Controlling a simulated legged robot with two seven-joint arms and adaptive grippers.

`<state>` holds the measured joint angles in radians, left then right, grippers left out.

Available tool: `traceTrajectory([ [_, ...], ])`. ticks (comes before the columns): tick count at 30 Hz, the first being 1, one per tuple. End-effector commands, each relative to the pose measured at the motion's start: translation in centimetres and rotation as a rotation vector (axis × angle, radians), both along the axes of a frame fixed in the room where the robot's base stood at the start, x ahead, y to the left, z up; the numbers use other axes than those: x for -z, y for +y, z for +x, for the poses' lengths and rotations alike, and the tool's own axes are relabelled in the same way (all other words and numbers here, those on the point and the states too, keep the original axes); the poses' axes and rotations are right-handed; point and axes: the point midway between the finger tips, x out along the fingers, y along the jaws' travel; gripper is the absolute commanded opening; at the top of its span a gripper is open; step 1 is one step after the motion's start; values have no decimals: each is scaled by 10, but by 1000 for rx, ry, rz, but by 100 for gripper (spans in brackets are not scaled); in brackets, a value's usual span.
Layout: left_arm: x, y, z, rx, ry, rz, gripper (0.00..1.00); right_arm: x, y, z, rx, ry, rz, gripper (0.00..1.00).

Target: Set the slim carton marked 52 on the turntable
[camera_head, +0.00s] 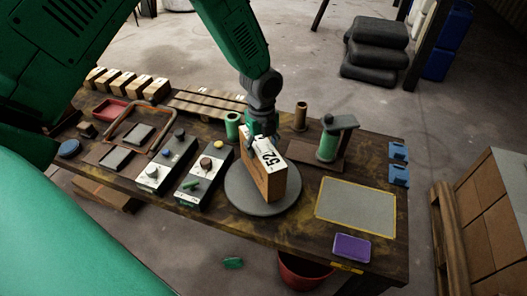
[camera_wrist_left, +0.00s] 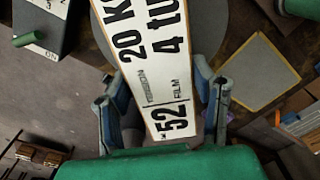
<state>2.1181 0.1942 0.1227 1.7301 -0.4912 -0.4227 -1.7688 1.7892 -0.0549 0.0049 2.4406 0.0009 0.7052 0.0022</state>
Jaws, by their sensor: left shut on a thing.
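The slim carton marked 52 (camera_head: 262,180) is brown with a white label on its top face. It stands upright over the middle of the grey round turntable (camera_head: 239,203); whether its base touches the disc I cannot tell for sure. My left gripper (camera_head: 262,141) is shut on the top end of the carton from above. In the left wrist view the gripper's blue-grey fingers (camera_wrist_left: 164,98) lie either side of the label face of the carton (camera_wrist_left: 150,52), and part of the turntable (camera_wrist_left: 211,33) shows behind. My right gripper is not in view.
Left of the turntable are two control boxes (camera_head: 203,173), a red tray (camera_head: 111,110) and a row of small cartons (camera_head: 128,84). A green cylinder stand (camera_head: 328,146) is behind right. A grey mat (camera_head: 356,206) and purple box (camera_head: 351,247) lie to the right.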

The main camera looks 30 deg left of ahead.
Motion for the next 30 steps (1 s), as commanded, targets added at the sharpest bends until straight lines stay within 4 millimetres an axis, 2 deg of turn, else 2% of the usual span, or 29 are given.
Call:
traceTrajectory([
  [4,17,-2,1,1,-1,3,0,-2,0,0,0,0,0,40],
  [11,19,-3,1,1,-1,3,0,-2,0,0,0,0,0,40],
  [12,20,-3,0,1,2,3,54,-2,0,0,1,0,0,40],
  [14,20,-1,0,1,2,1,72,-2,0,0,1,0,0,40],
  [24,19,0,1,0,1,0,72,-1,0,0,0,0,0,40],
  [28,5,0,1,0,-1,-1,72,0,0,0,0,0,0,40],
  [30,-8,0,1,1,-4,0,72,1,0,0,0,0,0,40],
])
